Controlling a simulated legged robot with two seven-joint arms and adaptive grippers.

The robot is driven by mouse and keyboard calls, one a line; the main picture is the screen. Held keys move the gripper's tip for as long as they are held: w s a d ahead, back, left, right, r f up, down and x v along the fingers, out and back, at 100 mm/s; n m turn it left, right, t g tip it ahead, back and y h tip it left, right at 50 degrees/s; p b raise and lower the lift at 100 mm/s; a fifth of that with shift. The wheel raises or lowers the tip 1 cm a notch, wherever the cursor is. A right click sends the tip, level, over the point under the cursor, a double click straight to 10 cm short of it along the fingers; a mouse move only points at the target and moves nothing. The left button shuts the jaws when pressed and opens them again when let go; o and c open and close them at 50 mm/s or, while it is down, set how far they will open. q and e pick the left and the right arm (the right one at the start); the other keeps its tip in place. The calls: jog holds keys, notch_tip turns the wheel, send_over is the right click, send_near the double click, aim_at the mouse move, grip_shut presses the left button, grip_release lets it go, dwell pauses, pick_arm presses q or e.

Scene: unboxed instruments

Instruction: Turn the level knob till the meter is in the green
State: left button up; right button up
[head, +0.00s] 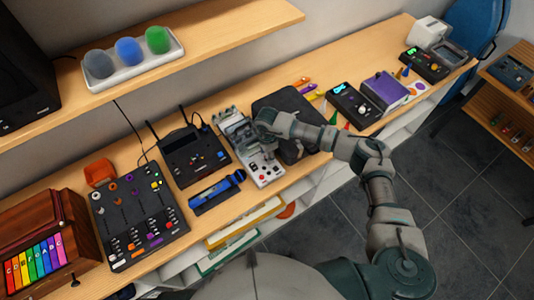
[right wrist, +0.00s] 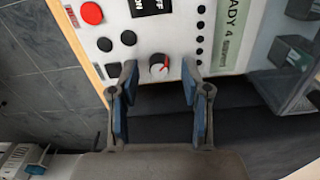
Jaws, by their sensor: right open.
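My right gripper (head: 258,130) is over a pale control panel (head: 262,172) on the bench in the head view. In the right wrist view the open gripper (right wrist: 158,82) has a finger on either side of a small round knob (right wrist: 159,67) with a red pointer mark. The knob sits at the fingertips, with a gap to each finger; I cannot tell how far apart they are in depth. The knob's own label is not visible. I cannot make out a meter with a green zone in either view. My left gripper is not in view.
On the panel, a red button (right wrist: 91,13) and dark buttons (right wrist: 128,38) lie near the knob. A black router-like box (head: 194,156) and a blue instrument (head: 217,191) stand left of the panel. A dark case (head: 290,108) lies right of it, close to my arm.

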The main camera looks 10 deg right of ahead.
jog(key=shift+f, duration=0.4)
grip_shut()
jog(key=m+b, duration=0.2)
jog(key=m, duration=0.2)
jog(key=shift+b, duration=0.4)
jog(key=m+b, duration=0.2)
jog(key=m, duration=0.2)
jog(key=shift+m, duration=0.3)
jog(key=shift+r, duration=0.1)
